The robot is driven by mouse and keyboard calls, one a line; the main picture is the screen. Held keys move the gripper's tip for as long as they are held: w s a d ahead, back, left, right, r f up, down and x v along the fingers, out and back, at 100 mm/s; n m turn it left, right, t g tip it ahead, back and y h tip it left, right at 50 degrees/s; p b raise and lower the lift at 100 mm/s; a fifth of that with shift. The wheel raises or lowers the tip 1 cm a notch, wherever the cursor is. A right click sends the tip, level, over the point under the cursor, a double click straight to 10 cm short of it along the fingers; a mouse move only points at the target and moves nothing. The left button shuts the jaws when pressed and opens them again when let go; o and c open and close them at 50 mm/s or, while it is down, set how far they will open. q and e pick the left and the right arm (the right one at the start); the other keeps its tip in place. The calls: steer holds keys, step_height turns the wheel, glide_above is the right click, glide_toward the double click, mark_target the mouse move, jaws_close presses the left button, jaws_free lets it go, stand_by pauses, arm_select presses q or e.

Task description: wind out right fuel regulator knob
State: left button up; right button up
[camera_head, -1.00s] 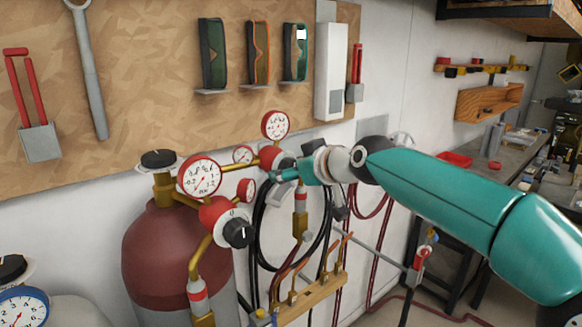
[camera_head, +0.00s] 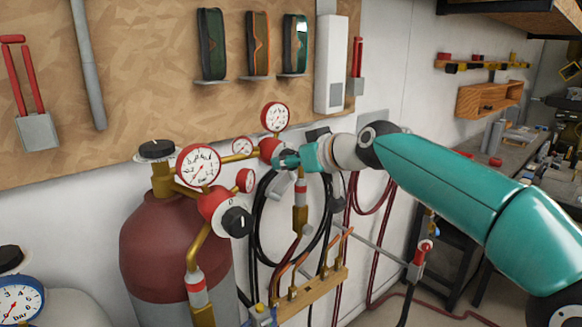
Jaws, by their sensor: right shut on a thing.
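The right fuel regulator (camera_head: 267,149) has a red body, with a large white-faced gauge (camera_head: 275,116) above it and a smaller gauge (camera_head: 243,147) to its left. My right gripper (camera_head: 284,159) reaches in from the right and is shut on this regulator's knob, which the fingers mostly hide. A second regulator (camera_head: 212,203) at the front left has a black knob (camera_head: 237,222) on a white dial, clear of the gripper. My left gripper is not in view.
A maroon cylinder (camera_head: 160,250) stands below the front regulator. Black hoses (camera_head: 262,235) hang under the right regulator, above a wooden rack (camera_head: 310,295) with brass torches. A workbench (camera_head: 505,160) stands at right.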

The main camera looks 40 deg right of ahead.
steer(key=o, duration=1.1)
steer(key=shift+o, duration=0.2)
steer(key=shift+s, duration=0.1)
steer(key=v, duration=1.1)
steer(key=shift+s+r, duration=0.2)
steer(key=shift+s, duration=0.15)
